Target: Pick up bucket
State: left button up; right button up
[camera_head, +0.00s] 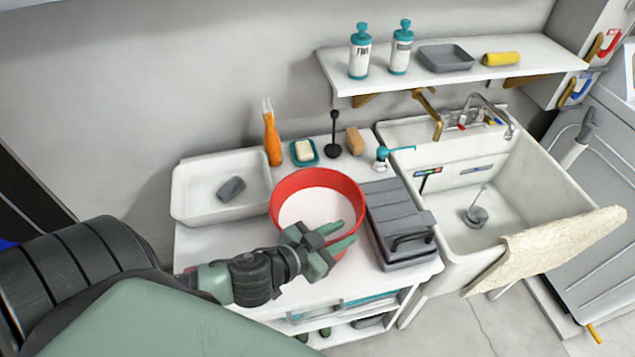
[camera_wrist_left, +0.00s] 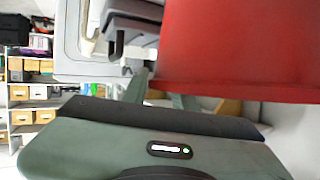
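The red bucket (camera_head: 317,178) stands on the white counter left of the sink, with a pale inside. Its red side fills the upper right of the left wrist view (camera_wrist_left: 240,50). My left gripper (camera_head: 346,234) is at the bucket's near right side, and its fingers overlap the near rim in the head view. The two green fingers are apart, and they show in the left wrist view (camera_wrist_left: 160,96) just below the bucket's side. I cannot tell whether they touch the bucket. The near part of the bucket is hidden by the gripper. My right gripper is not in view.
A grey toolbox (camera_head: 395,215) stands close on the bucket's right. A white basin (camera_head: 195,172) is on its left. An orange bottle (camera_head: 271,140), a soap dish (camera_head: 303,158) and a black plunger (camera_head: 333,140) stand behind. The sink (camera_head: 450,175) is further right, under a wall shelf (camera_head: 470,75).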

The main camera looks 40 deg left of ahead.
pick_arm(q)
jog(key=shift+x, duration=0.85)
grip_shut()
jog(key=shift+s+f, duration=0.1)
jog(key=shift+f, duration=0.1)
dwell(0.6)
